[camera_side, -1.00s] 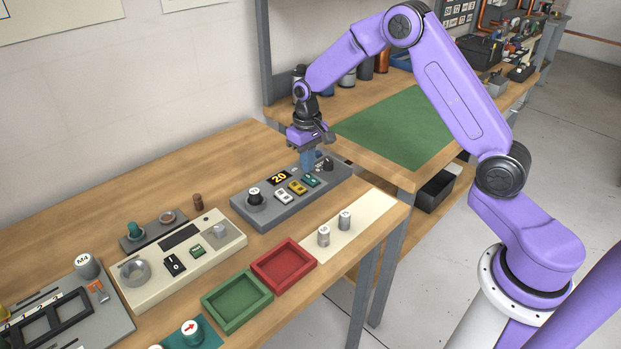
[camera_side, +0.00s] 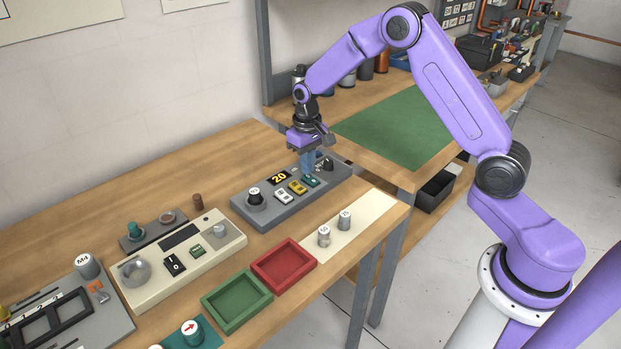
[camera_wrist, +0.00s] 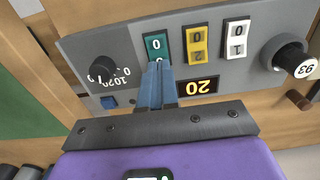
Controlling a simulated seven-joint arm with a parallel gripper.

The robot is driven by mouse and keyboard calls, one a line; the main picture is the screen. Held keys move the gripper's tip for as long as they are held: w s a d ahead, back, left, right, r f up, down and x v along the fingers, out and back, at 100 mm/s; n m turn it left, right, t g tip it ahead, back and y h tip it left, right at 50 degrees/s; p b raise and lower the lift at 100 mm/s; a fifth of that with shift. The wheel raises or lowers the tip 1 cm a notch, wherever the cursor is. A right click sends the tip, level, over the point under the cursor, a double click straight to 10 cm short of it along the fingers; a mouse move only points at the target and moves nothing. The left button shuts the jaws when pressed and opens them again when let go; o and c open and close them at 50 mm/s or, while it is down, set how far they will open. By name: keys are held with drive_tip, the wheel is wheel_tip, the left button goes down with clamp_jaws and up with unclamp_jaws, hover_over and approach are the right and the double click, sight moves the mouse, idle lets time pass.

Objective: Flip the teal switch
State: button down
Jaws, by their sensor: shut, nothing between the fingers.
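The teal switch (camera_side: 311,181) is a small rocker on the dark grey panel (camera_side: 268,216), and in the wrist view the switch (camera_wrist: 156,42) shows a white 0 at its far end. My gripper (camera_side: 308,171) points down at the switch with its blue fingers together and nothing between them. In the wrist view the fingertips (camera_wrist: 159,64) overlap the switch's near end and hide part of its lower marking. I cannot tell whether they touch it.
A yellow switch (camera_wrist: 197,44) and a white switch (camera_wrist: 236,38) sit beside the teal one. The panel also has a black knob (camera_wrist: 103,69), a large knob (camera_wrist: 287,54) and a display reading 20 (camera_wrist: 197,86). Red (camera_side: 283,265) and green trays (camera_side: 237,300) stand in front.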

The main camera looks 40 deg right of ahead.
drive_tip(key=shift+f, duration=0.65)
idle(0.3)
drive_tip(key=shift+r, duration=3.55)
